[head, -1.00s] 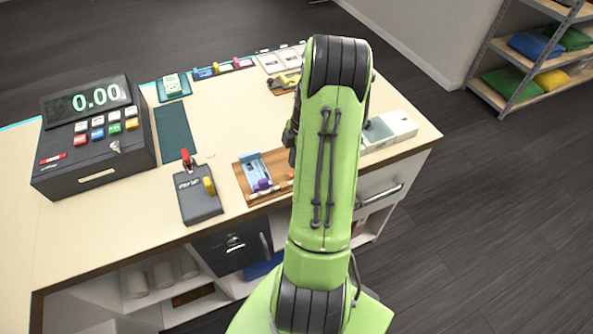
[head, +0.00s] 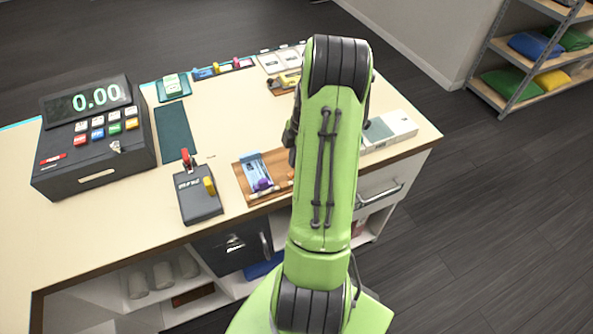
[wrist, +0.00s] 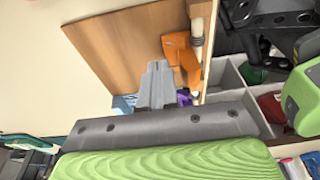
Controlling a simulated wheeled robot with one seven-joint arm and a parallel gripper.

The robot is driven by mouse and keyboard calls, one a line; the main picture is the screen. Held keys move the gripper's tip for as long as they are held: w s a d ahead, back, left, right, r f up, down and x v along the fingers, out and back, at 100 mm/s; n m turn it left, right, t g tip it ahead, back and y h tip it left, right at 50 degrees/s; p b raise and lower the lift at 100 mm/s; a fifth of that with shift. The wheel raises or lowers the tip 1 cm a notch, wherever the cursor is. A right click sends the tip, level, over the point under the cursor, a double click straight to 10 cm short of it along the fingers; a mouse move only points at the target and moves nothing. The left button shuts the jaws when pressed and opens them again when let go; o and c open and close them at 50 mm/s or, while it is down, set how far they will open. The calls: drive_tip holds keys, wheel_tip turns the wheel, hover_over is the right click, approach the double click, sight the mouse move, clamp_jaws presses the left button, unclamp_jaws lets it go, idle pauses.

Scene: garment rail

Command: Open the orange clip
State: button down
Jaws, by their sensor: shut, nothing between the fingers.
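The orange clip (wrist: 178,50) lies on a brown wooden board (wrist: 125,45) in the wrist view, against a pale rod near the board's edge. My gripper (wrist: 158,68) is shut and empty, its grey fingertips just short of the clip in the picture. Whether they touch it I cannot tell. In the head view my green arm covers the orange clip and the fingers. The left part of the board (head: 244,182) shows there, with a light-blue clip (head: 255,168) and a purple piece (head: 263,184) on it.
A cash register (head: 95,140) and a dark lever box (head: 198,197) stand left of the board on the counter (head: 110,235). A white box (head: 397,126) is to the right of my arm. Beyond the board's edge in the wrist view are grey-walled compartments (wrist: 232,78).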

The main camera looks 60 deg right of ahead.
drive_tip(key=shift+s+a+f+b, duration=0.15)
drive_tip(key=shift+s+a+b, duration=0.3)
drive_tip(key=shift+s, duration=0.4)
drive_tip(key=shift+s+a+f+b, duration=0.1)
drive_tip(key=shift+s+a+b, duration=0.2)
drive_tip(key=shift+s+a, duration=0.35)
drive_tip(key=shift+s+a+f+b, duration=0.15)
drive_tip(key=shift+s+a+b, duration=0.25)
drive_tip(key=shift+s, duration=0.6)
drive_tip(key=s+a+r+p, duration=0.2)
drive_tip(key=s+r+p, duration=0.2)
drive_tip(key=r, duration=0.5)
drive_tip(key=shift+s+a+r+p, duration=0.3)
drive_tip(key=shift+r+p, duration=0.1)
drive_tip(key=shift+p, duration=0.15)
idle(1.0)
